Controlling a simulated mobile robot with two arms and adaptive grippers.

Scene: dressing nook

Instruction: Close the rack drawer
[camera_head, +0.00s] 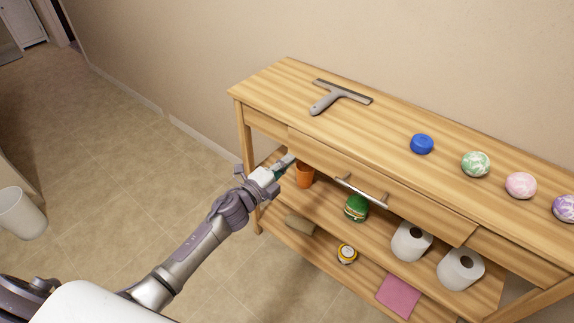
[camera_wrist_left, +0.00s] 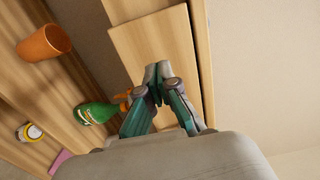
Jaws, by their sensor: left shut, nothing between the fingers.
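The wooden rack (camera_head: 265,95) stands against the wall, with a wide drawer under its top. The drawer front (camera_head: 415,200) has a silver bar handle (camera_head: 362,191). It seems to stand slightly proud of the frame; its inside is hidden. My left gripper (camera_head: 287,163) is shut and empty, at the left end of the drawer front. In the left wrist view, the closed fingertips (camera_wrist_left: 157,72) overlap the drawer front (camera_wrist_left: 155,48), and a dark gap runs along its edge by the rack top. I cannot tell whether they touch it. My right gripper is not in view.
A squeegee (camera_head: 337,95), a blue round item (camera_head: 421,144) and several patterned balls (camera_head: 475,163) lie on top. Below are an orange cup (camera_head: 304,175), a green bottle (camera_head: 356,208) and toilet rolls (camera_head: 411,241).

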